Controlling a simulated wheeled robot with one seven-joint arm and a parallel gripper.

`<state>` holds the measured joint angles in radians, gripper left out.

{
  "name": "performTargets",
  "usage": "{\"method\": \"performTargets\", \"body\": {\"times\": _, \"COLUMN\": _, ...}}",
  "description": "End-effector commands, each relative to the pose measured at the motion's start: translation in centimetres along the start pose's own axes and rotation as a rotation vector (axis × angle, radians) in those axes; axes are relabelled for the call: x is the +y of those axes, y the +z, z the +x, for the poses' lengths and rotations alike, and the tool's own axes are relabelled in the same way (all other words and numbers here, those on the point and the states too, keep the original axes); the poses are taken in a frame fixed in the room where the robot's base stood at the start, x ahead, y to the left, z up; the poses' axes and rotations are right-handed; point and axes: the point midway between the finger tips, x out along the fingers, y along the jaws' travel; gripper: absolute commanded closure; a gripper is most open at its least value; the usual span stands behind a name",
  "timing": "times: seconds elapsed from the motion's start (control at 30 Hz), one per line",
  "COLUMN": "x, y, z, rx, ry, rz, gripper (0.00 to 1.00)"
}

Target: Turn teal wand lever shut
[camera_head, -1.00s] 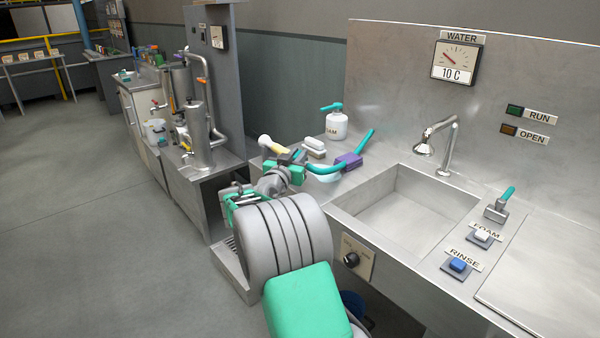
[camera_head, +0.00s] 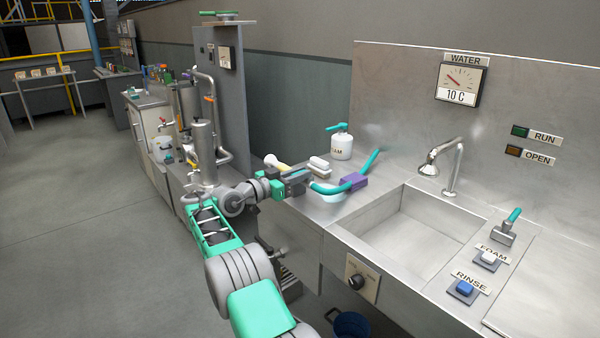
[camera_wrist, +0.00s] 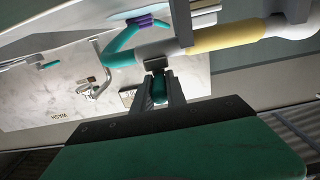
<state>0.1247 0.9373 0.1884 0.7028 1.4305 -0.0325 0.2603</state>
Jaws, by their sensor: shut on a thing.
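The wand in the wrist view has a grey body (camera_wrist: 165,47), a yellow sleeve (camera_wrist: 225,38) and a white end at right. A curved teal hose (camera_wrist: 118,48) leaves its left side. The small teal lever (camera_wrist: 158,88) hangs from the grey body between my fingertips. My gripper (camera_wrist: 160,95) is shut on this lever. In the head view my gripper (camera_head: 300,178) is at the counter's left end, beside the wand's yellow part (camera_head: 283,167). The teal hose (camera_head: 328,189) runs right to a purple block (camera_head: 353,181). The lever is too small to make out there.
A steel sink (camera_head: 420,235) with a faucet (camera_head: 452,165) lies to the right. A white foam bottle (camera_head: 341,146) and white blocks (camera_head: 319,167) stand behind the hose. A tall steel extractor (camera_head: 204,150) stands left of my arm. Open floor lies farther left.

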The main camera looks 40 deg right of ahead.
Motion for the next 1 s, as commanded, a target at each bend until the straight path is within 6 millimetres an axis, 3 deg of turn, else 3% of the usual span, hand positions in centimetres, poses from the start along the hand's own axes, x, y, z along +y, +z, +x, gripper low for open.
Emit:
{"method": "performTargets", "body": {"times": 0.43, "x": 0.03, "y": 0.34, "z": 0.1, "rx": -0.003, "ry": 0.007, "rz": -0.006, "gripper": 1.0}}
{"method": "performTargets", "body": {"times": 0.47, "x": 0.03, "y": 0.34, "z": 0.1, "rx": -0.003, "ry": 0.007, "rz": -0.006, "gripper": 0.81}}
{"method": "performTargets", "body": {"times": 0.7, "x": -0.06, "y": 0.17, "z": -0.02, "rx": -0.001, "ry": 0.005, "rz": -0.003, "gripper": 0.61}}
{"method": "performTargets", "body": {"times": 1.0, "x": -0.04, "y": 0.1, "z": -0.03, "rx": 0.0, "ry": 0.001, "rz": -0.002, "gripper": 0.61}}
